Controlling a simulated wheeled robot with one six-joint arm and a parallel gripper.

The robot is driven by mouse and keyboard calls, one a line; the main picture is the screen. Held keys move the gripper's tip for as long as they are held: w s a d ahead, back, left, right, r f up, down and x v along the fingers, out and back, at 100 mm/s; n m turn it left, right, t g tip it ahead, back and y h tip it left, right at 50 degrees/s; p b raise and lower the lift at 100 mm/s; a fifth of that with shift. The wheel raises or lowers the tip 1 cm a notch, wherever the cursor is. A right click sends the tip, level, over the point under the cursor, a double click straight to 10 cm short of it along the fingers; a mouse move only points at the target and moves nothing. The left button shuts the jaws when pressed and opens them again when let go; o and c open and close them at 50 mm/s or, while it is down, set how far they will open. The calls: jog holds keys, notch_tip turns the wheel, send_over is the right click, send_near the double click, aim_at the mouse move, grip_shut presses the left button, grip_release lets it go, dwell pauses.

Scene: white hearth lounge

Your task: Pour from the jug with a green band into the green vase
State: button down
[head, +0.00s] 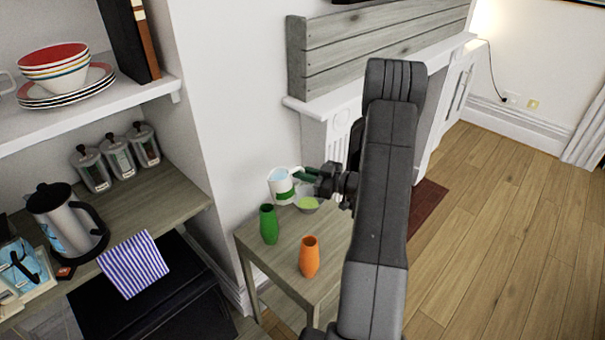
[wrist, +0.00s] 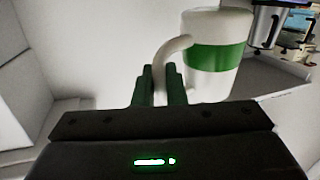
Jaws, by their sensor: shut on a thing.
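The white jug with a green band (head: 281,186) is held by its handle in my gripper (head: 316,178). In the wrist view the jug (wrist: 215,55) hangs beyond the green fingers (wrist: 160,85), which are closed on its handle. The jug looks near upright, slightly tilted in the head view, with pale blue inside its top. The green vase (head: 268,225) stands on the small table, in front of the jug and a little to its left. The wrist view does not show the vase.
An orange vase (head: 309,257) stands on the small table (head: 287,277), right of the green one. A bowl with light green contents (head: 307,202) is beside the jug, under my gripper. The wall is close behind, and a shelf unit (head: 165,205) stands at left.

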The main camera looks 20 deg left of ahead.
jog(key=shift+w+r+p, duration=0.1)
jog(key=shift+r+p, duration=0.2)
jog(key=shift+r, duration=0.1)
notch_tip(320, 180, down, 5)
jog(key=n+h+b, duration=0.1)
jog(key=n+b, duration=0.1)
jog(key=b, duration=0.1)
jog(key=shift+d+h, duration=0.1)
jog(key=shift+h, duration=0.2)
dwell(0.8)
jog(key=shift+r+n+t+h, duration=0.3)
jog(key=shift+r+n, duration=0.05)
jog(key=shift+n, duration=0.05)
dwell(0.3)
jog(key=shift+r, duration=0.3)
jog(key=shift+r+n+h, duration=0.3)
jog(key=shift+r+n, duration=0.05)
jog(key=shift+n, duration=0.05)
dwell(0.7)
jog(key=shift+r, duration=0.25)
jog(key=shift+s+a+r+n+t+h+b, duration=0.2)
jog(key=shift+s+r+n+t+h+b, duration=0.1)
jog(key=shift+r+n+h+b, duration=0.15)
dwell(1.3)
